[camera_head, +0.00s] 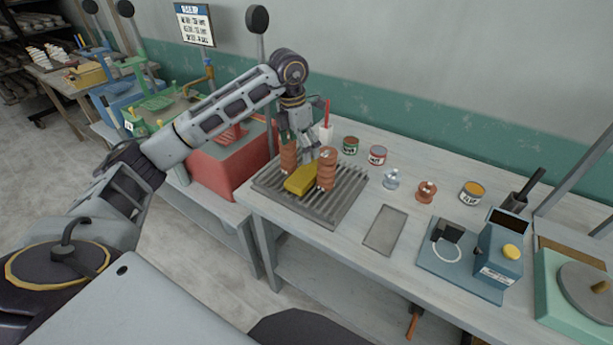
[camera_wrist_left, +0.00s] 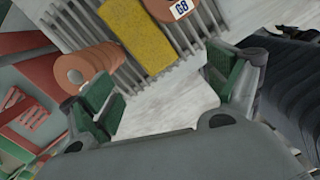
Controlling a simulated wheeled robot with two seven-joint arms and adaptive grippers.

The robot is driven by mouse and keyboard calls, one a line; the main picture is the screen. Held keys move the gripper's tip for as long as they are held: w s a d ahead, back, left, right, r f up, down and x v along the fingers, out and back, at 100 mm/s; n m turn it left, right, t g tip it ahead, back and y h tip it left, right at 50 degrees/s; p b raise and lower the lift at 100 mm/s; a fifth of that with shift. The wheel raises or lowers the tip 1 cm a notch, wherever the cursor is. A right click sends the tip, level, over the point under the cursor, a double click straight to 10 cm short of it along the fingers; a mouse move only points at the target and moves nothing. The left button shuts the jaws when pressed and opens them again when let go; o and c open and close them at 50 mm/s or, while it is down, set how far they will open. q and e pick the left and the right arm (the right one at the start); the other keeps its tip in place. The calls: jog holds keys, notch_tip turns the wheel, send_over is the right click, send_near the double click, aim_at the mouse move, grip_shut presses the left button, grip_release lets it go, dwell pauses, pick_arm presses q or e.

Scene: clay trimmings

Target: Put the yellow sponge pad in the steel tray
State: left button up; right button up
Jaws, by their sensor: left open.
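The yellow sponge pad (camera_head: 300,180) lies on a grey ribbed rack (camera_head: 342,208) between two orange-brown ridged cylinders (camera_head: 327,170). In the left wrist view the pad (camera_wrist_left: 138,36) is a rough yellow block near the top, beyond the fingers. My left gripper (camera_head: 309,148) is above and behind the pad in the head view. Its fingers (camera_wrist_left: 165,92) are spread apart and nothing is between them. The steel tray (camera_head: 384,231) appears to be the flat, empty grey rectangle right of the rack. My right gripper is not in view.
One cylinder (camera_wrist_left: 90,66) is close to a finger in the wrist view; the other (camera_wrist_left: 178,9) carries a label. Cans (camera_head: 377,155), small pieces and a blue scale-like device (camera_head: 498,255) stand right and behind. A red box (camera_head: 225,165) is left of the rack.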

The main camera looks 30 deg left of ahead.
pick_arm(q)
jog(key=s+n, duration=0.1)
jog(key=n, duration=0.1)
jog(key=s+a+n+g, duration=0.1)
jog(key=n, duration=0.1)
jog(key=shift+a+y, duration=0.15)
jog(key=shift+y, duration=0.15)
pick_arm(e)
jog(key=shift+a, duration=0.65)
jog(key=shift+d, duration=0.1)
